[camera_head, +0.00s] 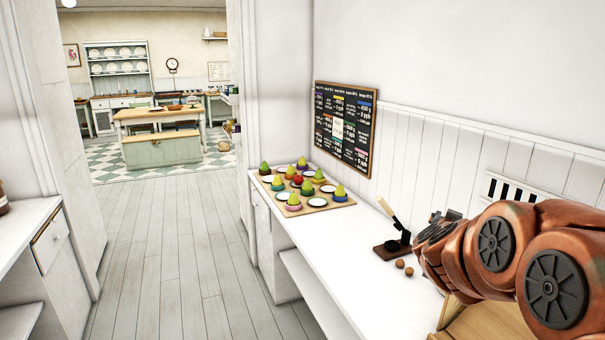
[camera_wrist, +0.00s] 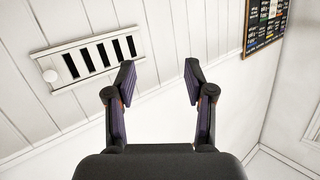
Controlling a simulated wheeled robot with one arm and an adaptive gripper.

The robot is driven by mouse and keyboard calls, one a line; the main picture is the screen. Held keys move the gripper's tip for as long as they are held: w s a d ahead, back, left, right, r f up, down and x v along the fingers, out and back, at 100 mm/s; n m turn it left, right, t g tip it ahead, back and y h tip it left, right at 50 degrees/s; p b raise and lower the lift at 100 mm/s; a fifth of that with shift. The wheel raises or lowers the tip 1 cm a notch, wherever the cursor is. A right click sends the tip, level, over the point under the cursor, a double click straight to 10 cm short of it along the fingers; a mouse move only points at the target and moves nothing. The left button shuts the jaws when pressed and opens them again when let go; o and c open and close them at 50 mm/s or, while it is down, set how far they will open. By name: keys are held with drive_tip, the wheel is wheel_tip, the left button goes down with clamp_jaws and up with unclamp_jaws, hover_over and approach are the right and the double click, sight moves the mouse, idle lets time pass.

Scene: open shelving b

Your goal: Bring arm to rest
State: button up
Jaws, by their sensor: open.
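My arm, in worn orange-brown casing, reaches in from the right of the head view, over the white counter (camera_head: 338,251). My gripper (camera_wrist: 158,82) is open in the wrist view, its two dark fingers apart with nothing between them. Behind the fingers are the white panelled wall and a pale surface. In the head view the gripper is small and partly hidden by my arm, so its fingers are hard to make out there.
A board with colourful cone-topped pieces (camera_head: 303,187) lies on the counter. A dark stand with a pale handle (camera_head: 393,246) and small brown balls (camera_head: 404,267) are near my arm. A wall vent (camera_wrist: 91,58) and a blackboard (camera_head: 345,127) are on the walls. The plank floor (camera_head: 165,260) is clear.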

drive_tip(key=s+a+f+n+y, duration=0.25)
drive_tip(key=a+y, duration=0.35)
drive_tip(key=a, duration=0.5)
drive_tip(key=s+a+f+n+g+y, duration=0.4)
drive_tip(key=s+a+f, duration=0.1)
drive_tip(key=s+a, duration=0.5)
drive_tip(key=s+f+g, duration=0.1)
drive_tip(key=s+g, duration=0.2)
drive_tip(key=s, duration=0.7)
drive_tip(key=s+d+f+n+g+h+p, duration=0.1)
drive_tip(key=s+g, duration=0.3)
drive_tip(key=s, duration=0.6)
drive_tip(key=s+d+f+g, duration=0.1)
drive_tip(key=s+f+g, duration=0.2)
drive_tip(key=s, duration=0.8)
drive_tip(key=shift+d+f+n+g+h+p, duration=0.25)
drive_tip(key=shift+n+g+h+p, duration=0.05)
drive_tip(key=shift+n+h+p, duration=0.1)
drive_tip(key=shift+c, duration=0.4)
